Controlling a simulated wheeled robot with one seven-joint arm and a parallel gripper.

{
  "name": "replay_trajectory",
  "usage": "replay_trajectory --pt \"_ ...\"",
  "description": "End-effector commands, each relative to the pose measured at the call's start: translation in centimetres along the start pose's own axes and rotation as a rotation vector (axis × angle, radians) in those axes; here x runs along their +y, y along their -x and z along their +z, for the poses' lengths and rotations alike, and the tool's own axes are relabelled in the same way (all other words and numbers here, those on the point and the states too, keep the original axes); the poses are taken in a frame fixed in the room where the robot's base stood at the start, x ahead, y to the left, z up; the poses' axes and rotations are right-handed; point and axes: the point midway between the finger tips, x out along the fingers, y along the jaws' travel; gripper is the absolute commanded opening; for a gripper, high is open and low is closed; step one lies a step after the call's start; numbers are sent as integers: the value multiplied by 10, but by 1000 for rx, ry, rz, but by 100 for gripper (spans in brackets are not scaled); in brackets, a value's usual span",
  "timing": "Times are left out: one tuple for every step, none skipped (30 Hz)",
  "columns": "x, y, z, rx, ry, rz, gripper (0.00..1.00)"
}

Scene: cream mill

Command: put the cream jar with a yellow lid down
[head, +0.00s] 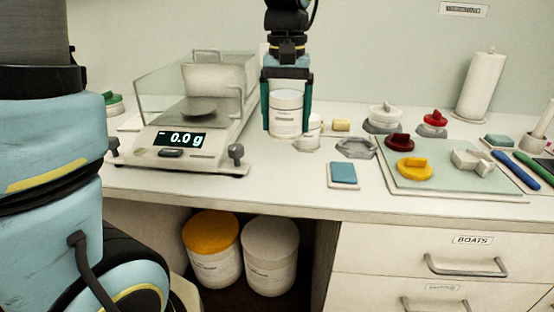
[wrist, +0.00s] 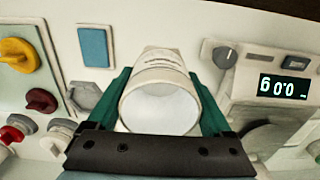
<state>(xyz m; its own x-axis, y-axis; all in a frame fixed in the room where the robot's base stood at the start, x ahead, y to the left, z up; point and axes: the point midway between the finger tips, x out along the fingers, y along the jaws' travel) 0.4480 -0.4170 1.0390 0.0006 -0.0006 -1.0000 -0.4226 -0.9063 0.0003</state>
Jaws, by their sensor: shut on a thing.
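My gripper (head: 286,112) is shut on a white cream jar (head: 286,98) with a small label, at the back of the counter right of the scale. The jar is upright; I cannot tell whether its base touches the counter. In the wrist view the jar (wrist: 160,105) sits between the green fingers, its pale round top facing the camera, with no yellow lid on it. A yellow knobbed lid (head: 414,169) lies on the pale green mat (head: 455,183) to the right. It also shows in the wrist view (wrist: 17,54).
The scale (head: 180,140) with a clear shield reads 0.0 g. A grey hexagonal piece (head: 355,148) and a blue pad (head: 343,173) lie right of the jar. A dark red lid (head: 399,142) is on the mat. Tubs with yellow (head: 211,230) and white lids stand below.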

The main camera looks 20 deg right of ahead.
Motion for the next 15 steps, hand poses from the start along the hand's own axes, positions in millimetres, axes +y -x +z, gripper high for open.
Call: replay_trajectory --pt "0 -5 1 -4 -1 -1 21" --pt "0 -9 1 -5 -1 -2 21" --pt "0 -16 1 -6 -1 -2 21" --pt "0 -21 1 -6 -1 -2 21" --pt "0 -27 2 -7 -1 -2 21" --pt "0 -35 1 -7 -1 -2 21" --pt "0 -40 1 -7 0 -2 21" --pt "0 -45 1 -6 0 -2 21" --pt "0 -51 1 -5 0 -2 21" --pt "0 -54 1 -5 0 -2 21" --pt "0 -57 1 -4 0 -2 21" --pt "0 -60 1 -3 0 -1 21" --pt "0 -62 1 -3 0 -1 21" --pt "0 -65 1 -4 0 -2 21" --pt "0 -70 1 -4 0 -2 21"
